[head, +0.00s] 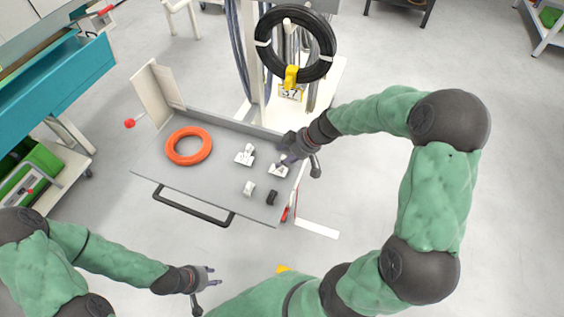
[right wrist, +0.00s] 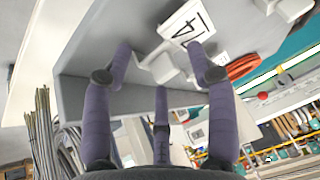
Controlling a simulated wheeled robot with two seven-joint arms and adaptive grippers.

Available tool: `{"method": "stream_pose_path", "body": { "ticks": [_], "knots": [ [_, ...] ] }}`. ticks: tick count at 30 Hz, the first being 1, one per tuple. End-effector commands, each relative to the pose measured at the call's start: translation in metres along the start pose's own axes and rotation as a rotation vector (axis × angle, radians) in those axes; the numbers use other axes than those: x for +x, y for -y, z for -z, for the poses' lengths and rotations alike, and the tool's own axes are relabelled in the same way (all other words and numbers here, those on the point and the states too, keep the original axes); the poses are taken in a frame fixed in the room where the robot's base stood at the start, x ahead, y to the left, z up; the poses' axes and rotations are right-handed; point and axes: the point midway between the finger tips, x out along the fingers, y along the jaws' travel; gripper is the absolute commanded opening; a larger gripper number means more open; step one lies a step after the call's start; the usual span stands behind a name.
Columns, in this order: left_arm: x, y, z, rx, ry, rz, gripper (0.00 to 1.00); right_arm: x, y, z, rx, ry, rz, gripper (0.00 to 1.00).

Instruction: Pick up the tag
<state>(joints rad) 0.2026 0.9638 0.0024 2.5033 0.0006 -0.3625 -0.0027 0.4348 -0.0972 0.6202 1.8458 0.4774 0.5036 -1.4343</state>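A white tag (head: 278,171) with a dark marking lies on the grey tray (head: 215,185), right of centre. In the right wrist view its numbered plate (right wrist: 186,26) shows just past the fingertips, with a white clip part (right wrist: 160,66) between the fingers. My right gripper (head: 286,159) is right at this tag; its purple fingers (right wrist: 160,58) are spread, and I cannot tell whether they touch it. A second white tag (head: 244,155) lies to the left on the tray. My left gripper (head: 210,277) is open and empty, in front of the tray.
An orange coil (head: 188,146) lies on the tray's left; a small white piece (head: 249,188) and a black piece (head: 272,198) lie near its front. A black cable reel (head: 295,45) with a yellow clip (head: 291,77) and a "37" tag hangs behind. A handle (head: 190,208) runs along the front.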

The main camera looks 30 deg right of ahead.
Motion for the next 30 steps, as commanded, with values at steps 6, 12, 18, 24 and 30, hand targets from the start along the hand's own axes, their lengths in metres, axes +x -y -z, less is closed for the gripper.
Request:
{"method": "stream_pose_path", "body": {
  "ticks": [6, 12, 18, 24, 30],
  "knots": [
    [0.000, 0.000, 0.000, 0.000, 0.000, 0.000, 0.40, 0.000, 0.000, 0.000, 0.000, 0.000, 0.000, 0.10],
    [0.000, 0.000, 0.000, 0.000, 0.000, 0.000, 0.40, 0.000, 0.000, 0.000, 0.000, 0.000, 0.000, 0.10],
    [-0.002, -0.001, 0.000, 0.000, 0.000, 0.000, 0.40, -0.004, 0.000, 0.002, -0.001, 0.000, 0.000, 0.10],
    [-0.012, -0.004, 0.000, 0.000, 0.000, 0.000, 0.40, -0.021, 0.003, 0.013, -0.001, -0.002, -0.002, 0.10],
    [-0.027, -0.010, -0.001, 0.000, 0.000, 0.000, 0.40, -0.046, 0.029, 0.033, -0.006, -0.003, -0.001, 0.10]
  ]
}}
